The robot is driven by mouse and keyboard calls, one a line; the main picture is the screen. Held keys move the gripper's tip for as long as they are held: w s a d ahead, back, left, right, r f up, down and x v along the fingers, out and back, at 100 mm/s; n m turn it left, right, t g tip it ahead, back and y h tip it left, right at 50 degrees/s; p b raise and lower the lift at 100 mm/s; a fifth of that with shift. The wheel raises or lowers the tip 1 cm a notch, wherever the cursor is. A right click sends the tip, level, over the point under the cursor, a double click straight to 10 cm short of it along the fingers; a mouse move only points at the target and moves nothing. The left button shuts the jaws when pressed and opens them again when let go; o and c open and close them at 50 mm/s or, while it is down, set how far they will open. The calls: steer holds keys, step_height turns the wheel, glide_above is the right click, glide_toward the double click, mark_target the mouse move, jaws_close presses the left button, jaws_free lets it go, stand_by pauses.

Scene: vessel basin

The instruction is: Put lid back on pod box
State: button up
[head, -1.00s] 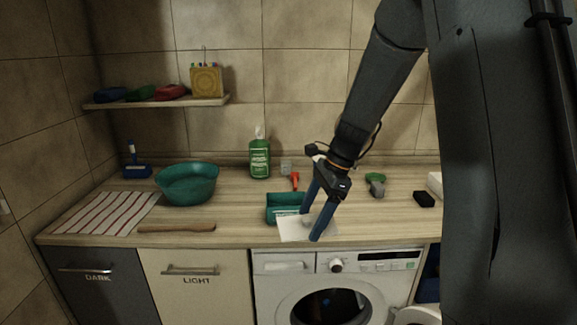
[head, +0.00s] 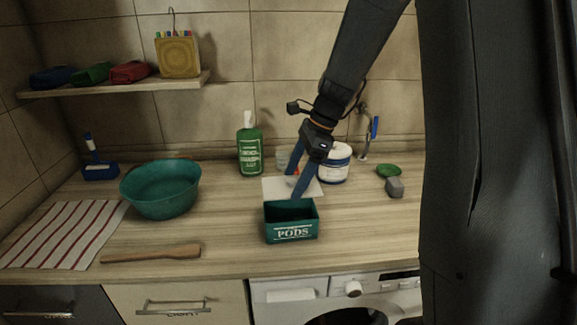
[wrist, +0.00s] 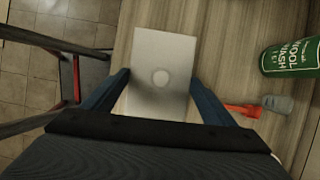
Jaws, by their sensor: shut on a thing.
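The pod box (head: 290,234) is a green open-topped box marked PODS, upright near the counter's front edge. The lid (head: 274,187) is a pale flat plate, seen just behind and above the box's back rim. My gripper (head: 295,186) points down, with its blue fingers at the lid. In the wrist view the lid (wrist: 160,48), with a round knob at its middle, lies between the fingers of my gripper (wrist: 162,76), which is shut on it. The box does not show clearly in the wrist view.
A green bottle (head: 250,150) and a white tub (head: 335,164) stand behind the lid. A teal basin (head: 160,190), wooden stick (head: 150,254) and striped cloth (head: 65,234) lie left. A grey block (head: 394,188) is right. Counter between basin and box is clear.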

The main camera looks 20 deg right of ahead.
steer(key=shift+w+f, duration=0.15)
steer(key=shift+w, duration=0.1)
step_height(320, 180, down, 4)
steer(key=b, duration=0.4)
steer(key=shift+f+b, duration=0.1)
steer(key=shift+b, duration=0.2)
step_height(320, 180, down, 2)
steer(key=shift+f, duration=0.1)
steer(key=shift+f+p, duration=0.45)
steer(key=shift+p, duration=0.4)
stand_by(2.8)
steer(key=o, duration=1.1)
